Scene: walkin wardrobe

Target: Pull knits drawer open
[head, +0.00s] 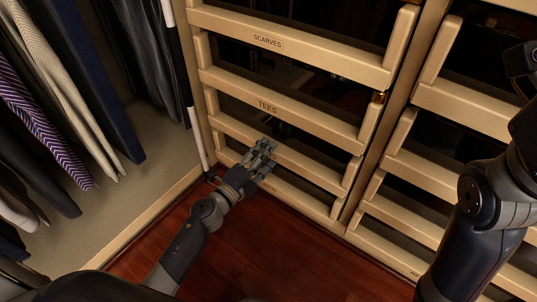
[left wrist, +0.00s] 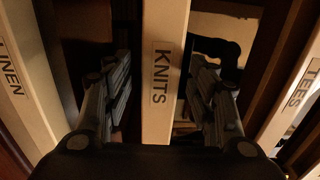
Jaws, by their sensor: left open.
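The knits drawer's pale wooden front (left wrist: 160,110) stands between the two fingers of my left gripper (left wrist: 160,92) in the left wrist view, its KNITS label plain to read. The fingers are apart, one on each side of the front, and I see no clear contact. In the head view my left gripper (head: 265,155) is at the left part of the knits drawer (head: 312,169), the front below TEES, and covers its label. The knits drawer looks level with its neighbours. My right arm shows at the right of the head view; its gripper is not in view.
The TEES drawer (head: 290,108) and SCARVES drawer (head: 300,45) are above. The LINEN drawer (left wrist: 18,80) lies beside the knits front in the left wrist view. Clothes (head: 50,75) hang at the left. The red-brown floor (head: 250,255) in front is clear.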

